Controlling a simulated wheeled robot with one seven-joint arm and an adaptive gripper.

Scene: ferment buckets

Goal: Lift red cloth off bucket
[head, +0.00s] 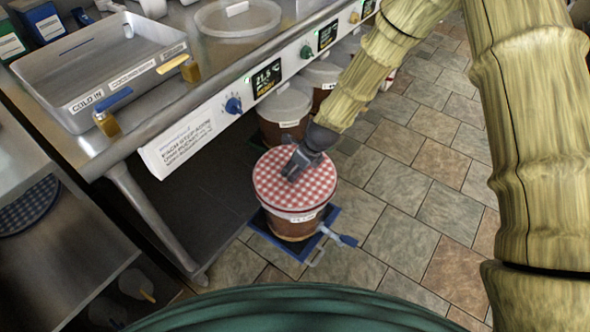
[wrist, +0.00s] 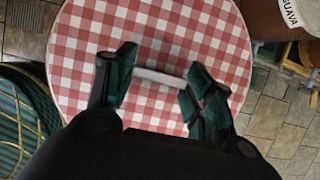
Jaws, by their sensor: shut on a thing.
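The red-and-white checked cloth (head: 268,188) is round and covers the top of a brown bucket (head: 290,229) with a partly readable label. My gripper (head: 292,172) is over the middle of the cloth. In the wrist view the cloth (wrist: 90,50) fills most of the picture. The two fingers close on the ends of a pale bar (wrist: 160,78) at the cloth's centre. The cloth looks flat on the bucket; any gap beneath it cannot be seen.
The bucket rests on a blue-framed base (head: 330,228) with a handle jutting right. More lidded buckets (head: 285,103) stand behind, under the counter. A steel counter (head: 185,95) with a "COLD IN" tray (head: 85,112) overhangs at the left. Tiled floor (head: 415,215) is clear to the right.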

